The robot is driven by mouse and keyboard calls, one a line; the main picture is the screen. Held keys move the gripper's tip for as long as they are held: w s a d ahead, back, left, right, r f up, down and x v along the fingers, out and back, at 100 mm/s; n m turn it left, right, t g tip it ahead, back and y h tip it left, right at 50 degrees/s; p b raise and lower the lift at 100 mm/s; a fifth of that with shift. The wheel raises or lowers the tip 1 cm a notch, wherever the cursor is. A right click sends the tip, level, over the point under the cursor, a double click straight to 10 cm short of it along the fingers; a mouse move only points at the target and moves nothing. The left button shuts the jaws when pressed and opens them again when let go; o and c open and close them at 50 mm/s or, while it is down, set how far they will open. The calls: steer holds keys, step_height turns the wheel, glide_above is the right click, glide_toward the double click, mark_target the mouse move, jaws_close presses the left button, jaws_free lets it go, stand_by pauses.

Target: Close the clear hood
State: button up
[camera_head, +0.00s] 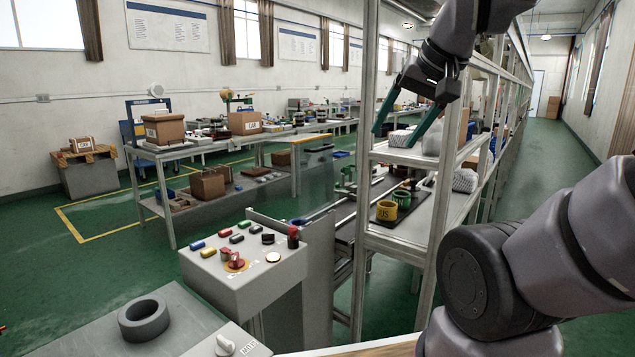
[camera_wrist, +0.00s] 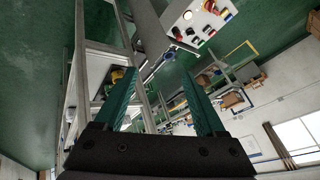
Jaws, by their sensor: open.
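In the head view, my gripper (camera_head: 395,140) is high at the upper middle, its two green fingers apart and pointing down to the left, with nothing between them. It is in front of the shelving frame. In the wrist view, the open fingers (camera_wrist: 153,75) also show empty. A faint see-through panel (camera_head: 318,178) stands behind the control box, left of the shelving frame, below and left of my gripper. It may be the clear hood, but I cannot tell this or how far it is open. My gripper appears apart from it.
A control box (camera_head: 240,262) with coloured buttons stands in front; it also shows in the wrist view (camera_wrist: 205,18). A grey ring (camera_head: 144,318) lies on the near table. The metal shelving post (camera_head: 364,160) is close to my gripper. A yellow cup (camera_head: 386,210) sits on the bench.

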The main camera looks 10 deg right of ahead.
steer(key=c, duration=0.5)
steer(key=shift+w+a+f+m, duration=0.1)
steer(key=shift+w+a+m, duration=0.15)
steer(key=shift+w+m, duration=0.1)
steer(key=c, duration=0.5)
steer(key=w+m+y, duration=0.1)
steer(key=w, duration=0.1)
steer(key=w+a+m+g+y, duration=0.1)
steer(key=w+m, duration=0.1)
steer(key=w+a+f+m+g+y, duration=0.1)
steer(key=w, duration=0.1)
steer(key=shift+w+a, duration=0.15)
steer(key=shift+a, duration=0.05)
jaws_close()
steer(key=m+t+y, duration=0.5)
steer(key=m+t, duration=0.1)
steer(key=m, duration=1.3)
glide_toward(326, 148)
steer(key=shift+n, duration=0.25)
steer(key=x, duration=0.7)
steer(key=shift+r, duration=0.1)
